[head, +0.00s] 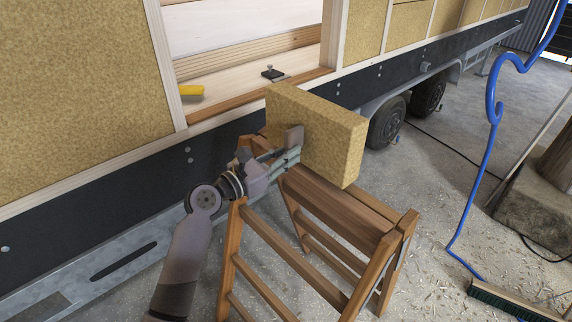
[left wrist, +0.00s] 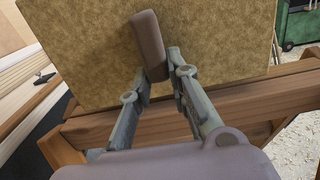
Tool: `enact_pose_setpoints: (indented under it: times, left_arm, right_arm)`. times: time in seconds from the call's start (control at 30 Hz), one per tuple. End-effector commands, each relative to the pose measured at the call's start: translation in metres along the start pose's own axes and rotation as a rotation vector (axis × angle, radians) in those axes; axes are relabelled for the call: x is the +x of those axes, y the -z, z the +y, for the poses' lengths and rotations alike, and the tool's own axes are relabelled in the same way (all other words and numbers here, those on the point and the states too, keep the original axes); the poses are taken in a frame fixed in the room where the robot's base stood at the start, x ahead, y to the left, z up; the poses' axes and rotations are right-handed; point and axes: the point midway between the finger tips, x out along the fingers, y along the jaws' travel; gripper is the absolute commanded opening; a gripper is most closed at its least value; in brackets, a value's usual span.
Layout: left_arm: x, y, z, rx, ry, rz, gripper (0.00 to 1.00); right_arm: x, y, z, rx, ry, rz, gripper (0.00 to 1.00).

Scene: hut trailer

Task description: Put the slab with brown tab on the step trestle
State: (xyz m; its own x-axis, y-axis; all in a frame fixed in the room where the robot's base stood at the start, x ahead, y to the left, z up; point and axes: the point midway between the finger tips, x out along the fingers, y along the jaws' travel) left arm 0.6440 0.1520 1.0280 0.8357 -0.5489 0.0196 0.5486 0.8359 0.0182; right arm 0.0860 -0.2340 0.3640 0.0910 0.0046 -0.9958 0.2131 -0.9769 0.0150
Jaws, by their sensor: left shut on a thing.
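The slab (head: 335,140) is a thick yellow-brown fibrous block. It stands on edge above the top board of the wooden step trestle (head: 345,213). Its brown tab (head: 293,137) sticks out of the near face. My left gripper (head: 286,152) is shut on this tab. In the left wrist view, the fingers (left wrist: 158,70) lie on both sides of the tab (left wrist: 149,45), and the slab (left wrist: 215,45) fills the view behind. The slab's lower edge is close to the trestle top (left wrist: 250,98); I cannot tell whether they touch. My right gripper is not in view.
The trailer wall opening behind has a sill with a yellow-handled brush (head: 191,91) and a small dark tool (head: 273,74). A blue hose (head: 490,130) hangs at right. A broom head (head: 510,300) lies on the floor at lower right. Floor right of the trestle is mostly clear.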

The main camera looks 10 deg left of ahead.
Motion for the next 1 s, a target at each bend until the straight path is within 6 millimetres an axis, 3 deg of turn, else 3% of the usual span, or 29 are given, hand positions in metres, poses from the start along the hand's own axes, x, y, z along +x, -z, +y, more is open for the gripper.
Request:
enact_pose_setpoints:
  times: [0.13, 0.57, 0.6, 0.87, 1.0]
  left_arm:
    - [0.000, 0.021, 0.000, -0.001, 0.000, -0.002, 0.00]
    - [0.000, 0.027, -0.001, 0.001, 0.000, -0.003, 0.00]
    - [0.000, 0.026, -0.001, 0.001, 0.001, -0.001, 0.20]
    - [0.000, 0.026, -0.001, 0.000, 0.001, -0.001, 0.37]
    - [0.000, 0.026, -0.001, 0.000, 0.001, -0.001, 0.37]
  right_arm:
    - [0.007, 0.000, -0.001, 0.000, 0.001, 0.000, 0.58]
    - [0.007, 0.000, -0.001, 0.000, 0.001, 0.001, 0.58]
    - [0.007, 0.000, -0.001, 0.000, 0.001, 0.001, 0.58]
    - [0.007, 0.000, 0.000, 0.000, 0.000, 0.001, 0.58]
    - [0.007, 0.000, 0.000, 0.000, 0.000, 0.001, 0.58]
